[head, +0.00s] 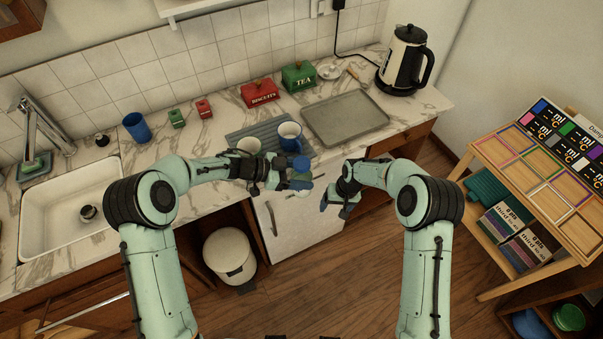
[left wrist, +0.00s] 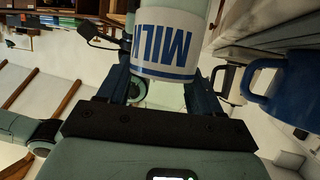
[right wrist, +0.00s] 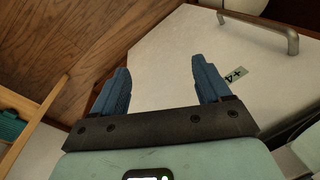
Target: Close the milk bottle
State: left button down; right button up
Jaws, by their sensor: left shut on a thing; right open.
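The milk bottle (left wrist: 165,50) has a white label with blue MILK lettering and sits between the fingers of my left gripper (left wrist: 165,88) in the left wrist view. In the head view my left gripper (head: 290,175) is shut on the bottle (head: 299,184) in front of the counter edge, above the white cabinet door. The bottle's top is too small and partly covered to tell whether a cap is on it. My right gripper (head: 338,205) is open and empty to the right of the bottle; the right wrist view shows its spread blue fingers (right wrist: 160,85) with nothing between them.
A grey tray (head: 345,117) and a kettle (head: 403,62) are at the counter's right. A bin (head: 229,255) stands below. The floor (head: 350,290) between my arms is clear.

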jog(key=s+d+f+m+y, duration=0.1)
jog(key=s+f, duration=0.4)
jog(key=s, duration=0.3)
jog(key=s+d+f+m+y, duration=0.1)
jog(key=s+f, duration=0.5)
jog(key=s, duration=0.3)
jog(key=s+m, duration=0.2)
jog(key=s, duration=1.2)
jog(key=shift+d+r, duration=0.25)
jog(key=shift+d, duration=0.15)
jog(key=shift+s+g, duration=0.1)
jog(key=shift+g, duration=0.2)
